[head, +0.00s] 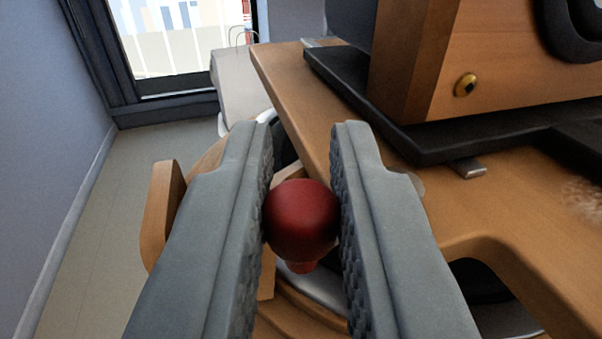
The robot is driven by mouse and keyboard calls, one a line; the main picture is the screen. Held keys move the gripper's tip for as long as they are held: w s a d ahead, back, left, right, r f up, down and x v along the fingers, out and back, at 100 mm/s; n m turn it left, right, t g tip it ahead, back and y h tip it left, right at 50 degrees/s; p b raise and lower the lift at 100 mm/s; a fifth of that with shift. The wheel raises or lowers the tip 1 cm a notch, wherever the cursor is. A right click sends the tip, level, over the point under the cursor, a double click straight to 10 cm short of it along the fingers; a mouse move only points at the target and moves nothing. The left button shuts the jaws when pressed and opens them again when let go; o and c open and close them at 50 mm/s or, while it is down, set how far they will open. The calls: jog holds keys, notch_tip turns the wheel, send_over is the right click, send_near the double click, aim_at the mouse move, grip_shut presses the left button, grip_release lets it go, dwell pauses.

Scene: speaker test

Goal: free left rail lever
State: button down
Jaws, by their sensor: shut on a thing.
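A round red knob (301,222) shows in the middle of the head view, with a narrower red neck below it. It looks like the lever's knob; the lever's shaft and the rail are hidden or cannot be made out. My gripper (302,200) is shut on the red knob, with one grey textured finger pad against each side of it. The knob sits beside the edge of the wooden table.
A wooden table (290,90) fills the right side, with a wooden speaker cabinet (480,70) on a black base (400,130). Curved wooden parts (163,205) stand below and left of the gripper. Open floor (100,220) and a wall lie at the left, and a window (170,45) is behind.

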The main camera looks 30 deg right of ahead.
jog(key=c, duration=1.4)
grip_release()
jog(key=shift+c, duration=0.2)
jog(key=v, duration=1.7)
jog(key=shift+s+a, duration=0.15)
jog(key=shift+s, duration=0.05)
